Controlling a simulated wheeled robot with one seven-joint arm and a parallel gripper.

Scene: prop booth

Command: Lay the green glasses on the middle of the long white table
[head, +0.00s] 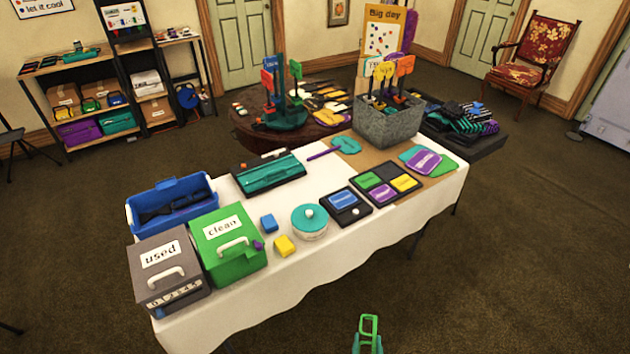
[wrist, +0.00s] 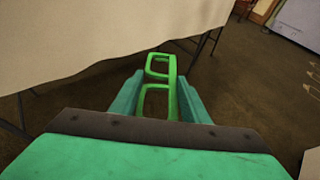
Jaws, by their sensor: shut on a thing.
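My gripper (head: 368,343) shows at the bottom of the head view, in front of the long white table (head: 350,250) and apart from it. It is shut on the green glasses (head: 369,326), which stick up from between the fingers. In the wrist view the green glasses (wrist: 160,68) stand between the teal fingers, with part of the frame hidden low in the jaws. The side of the table's white cloth (wrist: 90,40) hangs ahead and to the left there. The table's middle holds a teal round tin (head: 309,222) and a dark box with a blue label (head: 346,204).
A green "clean" box (head: 228,250), a grey "used" box (head: 168,268) and a blue bin (head: 172,203) crowd the left end. Small blue (head: 268,223) and yellow (head: 284,245) blocks lie nearby. A grey prop bin (head: 385,125) stands at the far end. Bare cloth shows along the front edge.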

